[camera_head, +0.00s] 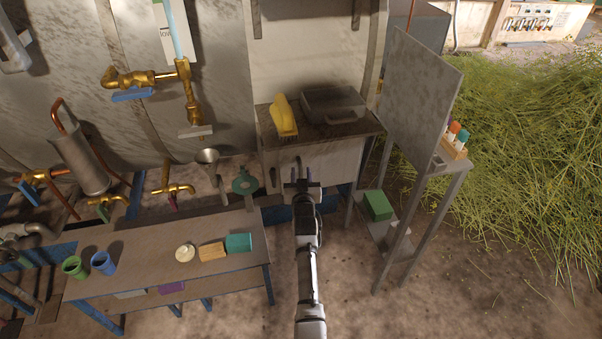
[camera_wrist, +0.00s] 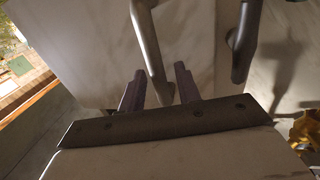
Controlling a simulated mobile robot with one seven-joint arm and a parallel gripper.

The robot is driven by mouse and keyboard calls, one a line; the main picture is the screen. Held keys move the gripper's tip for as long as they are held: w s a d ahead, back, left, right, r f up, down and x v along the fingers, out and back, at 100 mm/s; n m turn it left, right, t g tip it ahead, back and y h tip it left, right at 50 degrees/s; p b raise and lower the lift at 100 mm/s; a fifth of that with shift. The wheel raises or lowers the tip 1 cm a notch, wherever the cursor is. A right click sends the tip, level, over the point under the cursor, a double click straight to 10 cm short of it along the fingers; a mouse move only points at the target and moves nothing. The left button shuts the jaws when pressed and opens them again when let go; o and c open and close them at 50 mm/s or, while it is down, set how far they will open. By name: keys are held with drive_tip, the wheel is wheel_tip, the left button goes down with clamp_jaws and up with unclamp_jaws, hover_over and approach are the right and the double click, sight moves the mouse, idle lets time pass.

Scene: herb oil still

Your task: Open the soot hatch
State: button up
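A pale front panel (camera_head: 335,163) under a dark shelf is likely the soot hatch; no label is readable on it. Pale marbled surfaces (camera_wrist: 85,50) fill much of the wrist view. My gripper (camera_head: 302,184) is in front of the panel, fingers pointing towards it. In the wrist view its two fingers (camera_wrist: 161,90) are spread apart, with a slim grey bar handle (camera_wrist: 150,45) reaching down between them. I see a gap on each side of the bar, but depth is hard to judge. A second grey bar (camera_wrist: 244,45) stands to the right, outside the fingers.
The dark shelf (camera_head: 350,129) above holds a yellow object (camera_head: 284,115) and a dark grey box (camera_head: 334,104). A metal stand (camera_head: 412,215) is close on the right. A low bench (camera_head: 140,258) with cups and blocks is at left. Bare ground is open in front.

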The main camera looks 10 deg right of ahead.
drive_tip(key=shift+w, duration=0.1)
clamp_jaws()
idle(0.5)
